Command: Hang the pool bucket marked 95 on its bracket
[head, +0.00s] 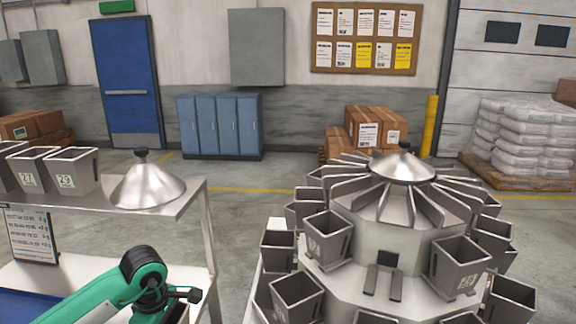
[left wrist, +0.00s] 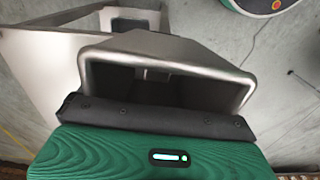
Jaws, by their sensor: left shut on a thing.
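In the left wrist view my left gripper (left wrist: 155,117) is shut on a grey metal bucket (left wrist: 205,62), with a black jaw along its near rim. The bucket's open mouth faces the camera and it looks empty. Its number does not show. In the head view only my green left arm shows, at the lower left; its gripper and the held bucket are out of view. The round weigher (head: 345,275) stands at the right with buckets around it. A bare two-prong bracket (head: 383,282) is on its near side, between two hung buckets. My right gripper is not in view.
A steel table (head: 190,195) at the left holds buckets marked 27 (head: 32,168) and 29 (head: 72,171) and a metal cone (head: 147,187). Hung buckets (head: 327,240) (head: 460,264) flank the bare bracket. A strip of floor lies free between table and weigher.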

